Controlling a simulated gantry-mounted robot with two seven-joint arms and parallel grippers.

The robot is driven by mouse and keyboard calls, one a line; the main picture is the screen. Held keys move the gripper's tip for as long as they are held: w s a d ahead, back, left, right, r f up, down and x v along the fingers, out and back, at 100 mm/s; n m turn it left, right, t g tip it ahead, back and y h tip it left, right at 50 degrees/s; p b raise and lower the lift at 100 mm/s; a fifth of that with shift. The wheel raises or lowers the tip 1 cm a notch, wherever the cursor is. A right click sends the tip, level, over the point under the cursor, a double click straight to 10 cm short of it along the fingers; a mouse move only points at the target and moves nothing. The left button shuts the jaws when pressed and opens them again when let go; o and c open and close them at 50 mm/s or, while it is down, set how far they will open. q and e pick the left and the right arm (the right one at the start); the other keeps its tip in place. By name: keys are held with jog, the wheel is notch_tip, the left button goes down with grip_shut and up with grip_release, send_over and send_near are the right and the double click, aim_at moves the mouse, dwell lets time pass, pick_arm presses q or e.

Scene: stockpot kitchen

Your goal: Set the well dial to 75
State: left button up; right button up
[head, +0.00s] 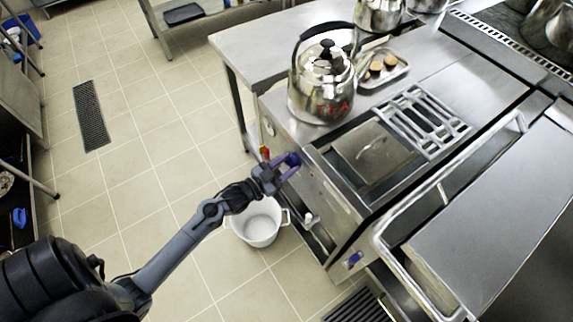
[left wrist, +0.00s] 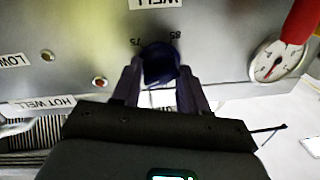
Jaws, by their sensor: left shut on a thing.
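The well dial (left wrist: 160,62) is a dark blue knob on the steel front panel in the left wrist view. The "WELL" label (left wrist: 158,3) is at the top edge, upside down. The number 75 (left wrist: 136,42) is at the knob's upper left and 85 (left wrist: 175,36) at its upper right. The knob's pointer is too dark to read. My left gripper (left wrist: 160,80) is shut on the knob, one finger on each side. In the head view my left gripper (head: 287,163) is at the panel's left end and hides the dial. My right gripper is not in view.
A round gauge (left wrist: 278,61) with a red handle (left wrist: 302,18) is right of the dial. A kettle (head: 322,85) stands on the counter above. A white bucket (head: 258,222) is on the floor below my arm. A blue knob (head: 354,259) is farther along the front.

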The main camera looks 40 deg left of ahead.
pick_arm(q)
jog(key=shift+m, duration=0.3)
jog(key=shift+m+p, duration=0.45)
jog(key=shift+m, duration=0.55)
jog(key=shift+f+m+t+h+p, duration=0.15)
jog(key=shift+m+p, duration=0.25)
jog(key=shift+m, duration=1.55)
jog(key=shift+m+t+h+p, duration=0.1)
jog(key=shift+m+h+p, duration=0.2)
jog(key=shift+m, duration=1.7)
jog(key=shift+f+m+t+h+p, duration=0.1)
jog(key=shift+m+p, duration=0.35)
jog(key=shift+m, duration=1.5)
jog(key=o, duration=1)
jog(key=shift+o, duration=0.2)
